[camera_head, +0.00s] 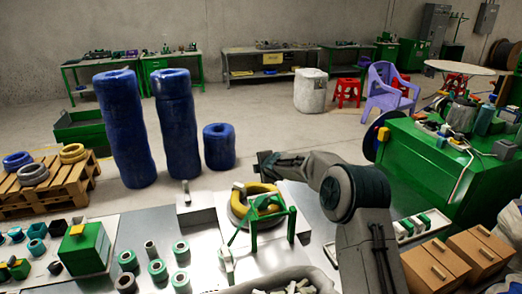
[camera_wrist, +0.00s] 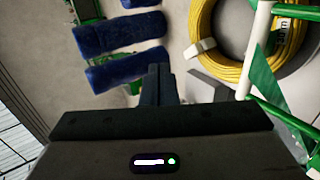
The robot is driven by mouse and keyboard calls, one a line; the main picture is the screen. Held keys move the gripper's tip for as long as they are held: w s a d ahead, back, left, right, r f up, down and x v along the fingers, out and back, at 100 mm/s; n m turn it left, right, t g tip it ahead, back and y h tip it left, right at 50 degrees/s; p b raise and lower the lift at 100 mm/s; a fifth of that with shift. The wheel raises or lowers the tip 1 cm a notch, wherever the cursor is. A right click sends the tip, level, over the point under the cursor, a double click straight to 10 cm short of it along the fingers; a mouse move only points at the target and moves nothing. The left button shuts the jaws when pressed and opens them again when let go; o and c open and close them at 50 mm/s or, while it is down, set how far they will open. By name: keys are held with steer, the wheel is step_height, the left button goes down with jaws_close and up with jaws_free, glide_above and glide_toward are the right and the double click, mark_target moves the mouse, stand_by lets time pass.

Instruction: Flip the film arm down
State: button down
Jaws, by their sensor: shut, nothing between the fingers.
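A green frame (camera_head: 265,214) stands on the metal worktable in front of a yellow cable coil (camera_head: 240,207). I take this frame to be or to carry the film arm, but I cannot tell for sure. In the wrist view the yellow coil (camera_wrist: 204,22) is at the upper right, and a white bar (camera_wrist: 260,25) with a green strip (camera_wrist: 264,58) crosses in front of it. My gripper (camera_head: 262,160) is above and behind the frame in the head view. Its shut, empty fingers (camera_wrist: 158,72) point left of the coil, apart from the bar.
A grey block (camera_head: 195,210) with a small upright post stands left of the coil. Green blocks and several ring parts (camera_head: 129,261) lie at the front left. Brown boxes (camera_head: 480,250) are at the front right. Tall blue rolls (camera_head: 125,130) stand on the floor behind.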

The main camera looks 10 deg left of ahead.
steer(key=r, duration=0.3)
steer(key=w+r+p, duration=0.1)
steer(key=r, duration=0.1)
steer(key=shift+a+r, duration=0.15)
steer(key=shift+a, duration=0.15)
